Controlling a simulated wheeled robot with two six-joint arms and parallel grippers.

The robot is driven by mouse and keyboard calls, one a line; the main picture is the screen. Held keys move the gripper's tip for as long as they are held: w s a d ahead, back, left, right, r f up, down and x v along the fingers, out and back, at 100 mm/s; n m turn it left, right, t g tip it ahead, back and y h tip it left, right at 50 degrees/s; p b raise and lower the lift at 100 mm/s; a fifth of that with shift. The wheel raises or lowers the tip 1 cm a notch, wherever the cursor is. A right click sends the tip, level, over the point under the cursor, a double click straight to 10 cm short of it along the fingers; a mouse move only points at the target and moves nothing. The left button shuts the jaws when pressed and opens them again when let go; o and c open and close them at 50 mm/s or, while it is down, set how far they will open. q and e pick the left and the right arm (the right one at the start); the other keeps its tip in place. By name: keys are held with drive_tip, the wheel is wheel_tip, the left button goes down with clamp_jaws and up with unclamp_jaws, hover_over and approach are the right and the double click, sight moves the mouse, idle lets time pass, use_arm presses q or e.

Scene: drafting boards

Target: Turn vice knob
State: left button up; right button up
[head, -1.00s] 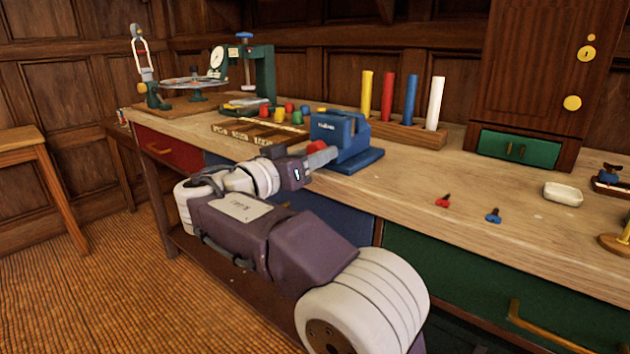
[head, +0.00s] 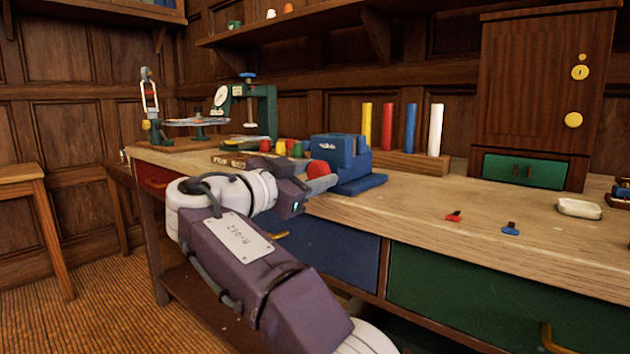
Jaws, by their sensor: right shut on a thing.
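The blue vice (head: 338,152) stands at the front edge of the workbench, in the middle of the head view. Its red knob (head: 318,169) faces left, toward my arm. My right gripper (head: 322,184) reaches in from the lower left, with its grey fingers at the knob. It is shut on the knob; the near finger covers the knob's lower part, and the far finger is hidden. My left gripper is not in view.
Red, yellow, blue and white rods (head: 388,127) stand in a wooden block behind the vice. Small red (head: 453,216) and blue (head: 511,228) pieces lie to the right, near a white dish (head: 579,208). The bench front right of the vice is mostly clear.

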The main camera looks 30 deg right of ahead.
idle(0.4)
drive_tip(key=o, duration=1.1)
drive_tip(key=p+v, duration=0.2)
drive_tip(key=v, duration=0.7)
drive_tip(key=shift+p, duration=0.3)
